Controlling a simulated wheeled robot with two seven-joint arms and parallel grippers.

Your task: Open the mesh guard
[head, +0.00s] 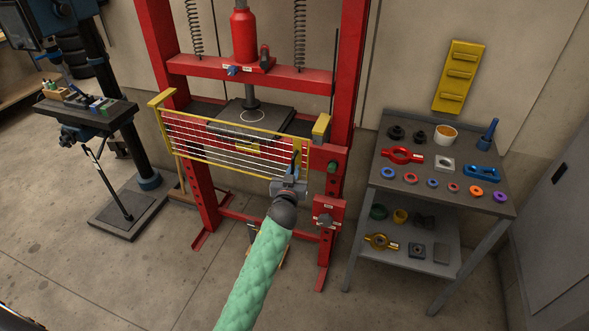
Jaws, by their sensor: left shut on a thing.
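The mesh guard (215,140) is a yellow frame with pale horizontal wires. It spans the front of the red press (340,90), between its two uprights and in front of the press bed. My left gripper (294,168) is at the guard's right end, on the side near me. It is shut on the guard's handle (296,153), a small dark upright piece that the fingers partly hide. My left arm, in a green sleeve, comes up from the bottom. My right gripper is out of view.
A grey trolley (398,178) with rings and tools stands to the right of the press. A drill press (92,110) stands at the left. A red control box (328,212) sits low on the press's right upright. The floor in front is mostly clear.

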